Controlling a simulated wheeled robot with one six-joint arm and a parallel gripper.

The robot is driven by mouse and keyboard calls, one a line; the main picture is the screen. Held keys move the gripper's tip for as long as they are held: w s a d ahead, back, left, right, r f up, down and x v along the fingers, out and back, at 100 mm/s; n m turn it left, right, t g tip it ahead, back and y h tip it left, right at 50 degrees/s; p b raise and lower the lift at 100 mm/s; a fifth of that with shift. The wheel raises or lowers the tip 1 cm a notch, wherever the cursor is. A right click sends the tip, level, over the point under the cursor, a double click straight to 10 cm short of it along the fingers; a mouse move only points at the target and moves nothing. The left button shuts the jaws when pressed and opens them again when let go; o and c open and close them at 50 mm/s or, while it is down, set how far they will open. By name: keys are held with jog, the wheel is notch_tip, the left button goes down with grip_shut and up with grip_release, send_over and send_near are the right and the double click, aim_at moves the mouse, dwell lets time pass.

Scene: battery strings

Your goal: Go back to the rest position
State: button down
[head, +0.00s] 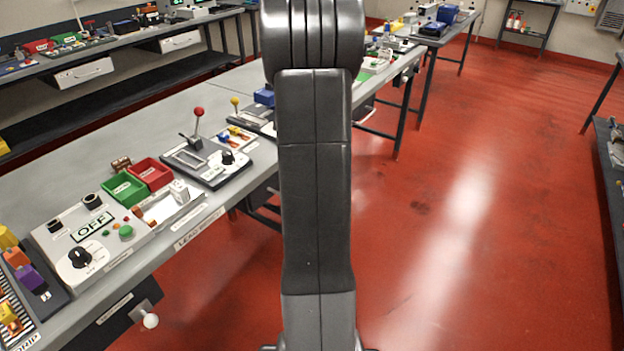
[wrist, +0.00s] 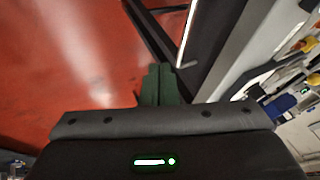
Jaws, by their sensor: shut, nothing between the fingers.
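My gripper (wrist: 160,72) shows in the wrist view, with its two dark green fingers together and nothing between them. It is over the red floor (wrist: 70,60), beside a dark table leg and the table's edge. In the head view my arm stands upright in the middle and hides part of the bench behind it. My gripper is not visible in the head view.
A long grey bench (head: 85,155) runs along the left, with an OFF panel (head: 90,230), a green bin (head: 125,188), a red bin (head: 152,173) and a red-knobbed lever (head: 198,113). Open red floor (head: 470,200) lies to the right. Another table (head: 612,165) stands at the right edge.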

jog(key=shift+v, duration=1.2)
jog(key=w+a+f, duration=0.5)
jog(key=w+f, duration=0.2)
jog(key=f, duration=0.2)
jog(key=shift+p, duration=0.35)
jog(key=shift+w, duration=0.1)
